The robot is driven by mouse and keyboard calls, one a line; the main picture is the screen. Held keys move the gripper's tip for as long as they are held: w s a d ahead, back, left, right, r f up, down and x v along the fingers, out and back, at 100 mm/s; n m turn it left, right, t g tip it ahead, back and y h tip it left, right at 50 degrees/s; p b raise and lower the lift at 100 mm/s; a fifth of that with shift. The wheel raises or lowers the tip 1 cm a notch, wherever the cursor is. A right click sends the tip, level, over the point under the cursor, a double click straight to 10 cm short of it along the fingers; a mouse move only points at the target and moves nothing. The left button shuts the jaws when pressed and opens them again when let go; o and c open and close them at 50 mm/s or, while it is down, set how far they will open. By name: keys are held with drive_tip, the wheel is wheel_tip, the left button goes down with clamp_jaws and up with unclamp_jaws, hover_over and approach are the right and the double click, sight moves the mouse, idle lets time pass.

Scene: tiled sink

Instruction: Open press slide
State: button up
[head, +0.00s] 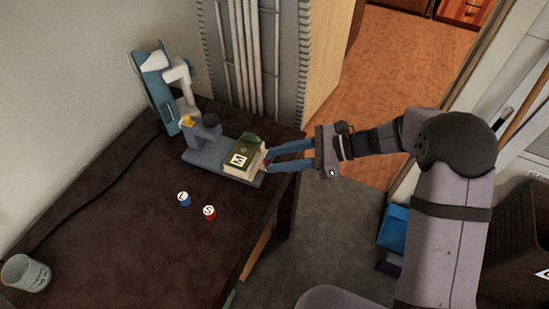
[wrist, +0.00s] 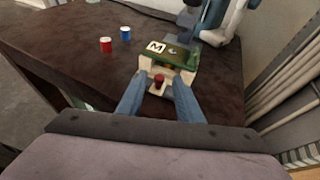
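The press stands at the table's far edge, with a grey base (head: 212,157) and a green and cream block marked "M" (head: 243,157), which I take to be its slide. My gripper (head: 268,157) reaches in from the right at the slide's end. Its two blue fingers are apart, one on each side of the knob in the wrist view (wrist: 158,87). I cannot tell whether they touch it.
A blue cup (head: 184,199) and a red cup (head: 209,212) stand on the dark table (head: 120,220) in front of the press. A pale mug (head: 26,273) is at the lower left. A white and blue device (head: 158,88) stands behind the press, near pipes (head: 250,55).

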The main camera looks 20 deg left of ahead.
drive_tip(key=v, duration=0.5)
drive_tip(key=shift+w+d+r, duration=0.15)
drive_tip(key=shift+d, duration=0.15)
